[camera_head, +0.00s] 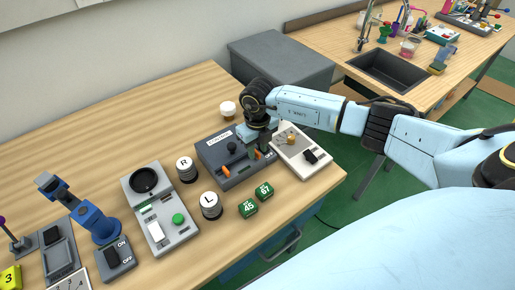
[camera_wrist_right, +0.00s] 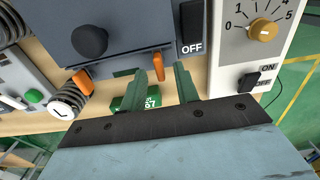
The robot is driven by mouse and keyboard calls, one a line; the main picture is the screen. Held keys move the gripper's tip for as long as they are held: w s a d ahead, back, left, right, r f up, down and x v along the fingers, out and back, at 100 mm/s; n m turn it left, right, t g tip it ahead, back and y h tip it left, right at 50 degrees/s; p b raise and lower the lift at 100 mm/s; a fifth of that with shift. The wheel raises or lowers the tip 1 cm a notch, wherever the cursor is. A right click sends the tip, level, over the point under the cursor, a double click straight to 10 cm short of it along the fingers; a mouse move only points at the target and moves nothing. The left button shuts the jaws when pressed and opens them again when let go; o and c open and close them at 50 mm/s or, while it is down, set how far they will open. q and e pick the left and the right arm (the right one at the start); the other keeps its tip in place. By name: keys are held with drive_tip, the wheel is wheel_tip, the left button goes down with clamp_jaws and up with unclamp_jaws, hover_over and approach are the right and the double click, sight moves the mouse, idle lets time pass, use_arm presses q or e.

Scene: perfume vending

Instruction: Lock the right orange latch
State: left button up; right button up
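The dark grey box (camera_head: 222,152) stands near the middle of the table, with a round black knob on it. Its right orange latch (camera_wrist_right: 158,65) points nearly straight down its front edge in the wrist view. The left orange latch (camera_wrist_right: 83,82) is tilted there; in the head view it shows on the box's front (camera_head: 226,169). My right gripper (camera_wrist_right: 168,74) is open, its two dark green fingers close to the right latch. In the wrist view the latch lies between the fingertips; I cannot tell whether they touch it. My left gripper is not in view.
A white dial device (camera_head: 312,141) stands close to the right of the box. Green number blocks (camera_head: 248,208), the L spring button (camera_head: 211,206) and the R button (camera_head: 186,169) lie in front and left. A white cup (camera_head: 228,109) stands behind. The back-left table is clear.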

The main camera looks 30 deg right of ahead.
sight(258, 152)
wheel_tip(258, 152, up, 13)
drive_tip(key=shift+b, duration=0.35)
drive_tip(key=shift+f, duration=0.15)
